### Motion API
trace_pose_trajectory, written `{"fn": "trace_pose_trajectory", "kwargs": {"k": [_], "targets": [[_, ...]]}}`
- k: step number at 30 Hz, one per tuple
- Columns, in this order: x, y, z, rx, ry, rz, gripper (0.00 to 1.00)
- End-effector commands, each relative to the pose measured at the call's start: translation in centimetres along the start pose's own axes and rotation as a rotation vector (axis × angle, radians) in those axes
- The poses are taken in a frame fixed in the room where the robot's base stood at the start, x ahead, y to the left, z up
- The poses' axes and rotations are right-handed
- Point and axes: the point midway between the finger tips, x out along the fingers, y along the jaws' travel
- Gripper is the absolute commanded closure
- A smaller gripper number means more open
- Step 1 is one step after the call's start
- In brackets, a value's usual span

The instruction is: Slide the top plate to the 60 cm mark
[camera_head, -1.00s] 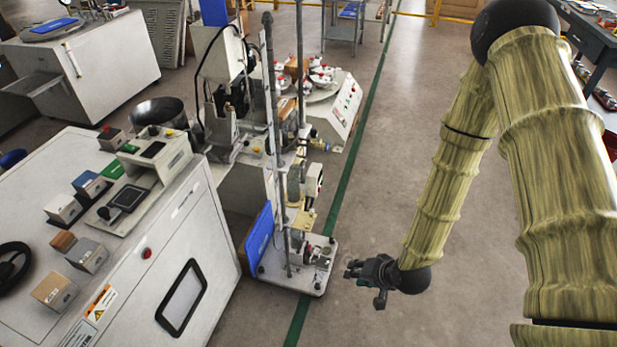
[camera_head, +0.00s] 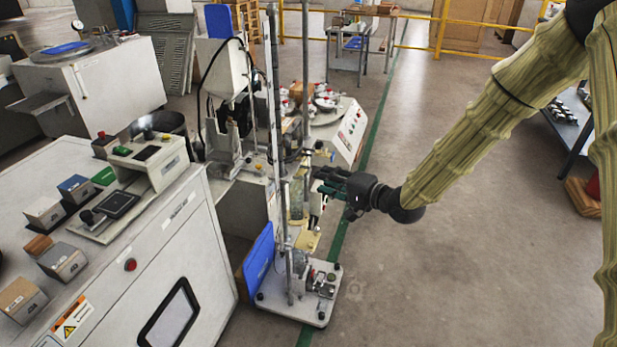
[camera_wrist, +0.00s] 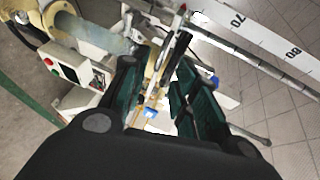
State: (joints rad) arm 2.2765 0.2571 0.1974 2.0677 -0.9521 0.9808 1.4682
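The upright test stand (camera_head: 275,120) rises from a white base plate (camera_head: 318,300), with metal rods and a white graduated scale. The wrist view shows the scale (camera_wrist: 262,38) at the top right, with 70 and 80 readable; no 60 mark is legible. My gripper (camera_head: 318,181) is at mid-height on the right side of the stand. In the wrist view its green-padded fingers (camera_wrist: 158,75) are apart, with stand parts and a small blue piece (camera_wrist: 150,113) showing between them. I see no grip on anything. Which part is the top plate, I cannot tell; the fingers hide some of the stand.
A white cabinet (camera_head: 120,260) with sample boxes and a small display stands at the left. A machine with a slanted control panel (camera_head: 350,130) is behind the stand. A blue panel (camera_head: 259,258) leans beside the base. Open floor (camera_head: 440,270) lies to the right.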

Motion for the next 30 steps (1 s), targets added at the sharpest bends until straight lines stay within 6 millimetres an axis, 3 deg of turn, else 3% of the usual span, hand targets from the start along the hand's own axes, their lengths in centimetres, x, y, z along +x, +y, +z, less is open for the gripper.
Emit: {"fn": "trace_pose_trajectory", "kwargs": {"k": [6,15,28,30], "targets": [[3.6,0.2,0.1,-0.003,-0.002,0.001,0.71],[6.8,0.1,0.1,-0.002,-0.001,0.001,0.71],[7.5,0.1,0.0,0.0,0.0,0.001,0.71],[7.5,0.1,0.0,0.0,0.0,0.001,0.84]]}}
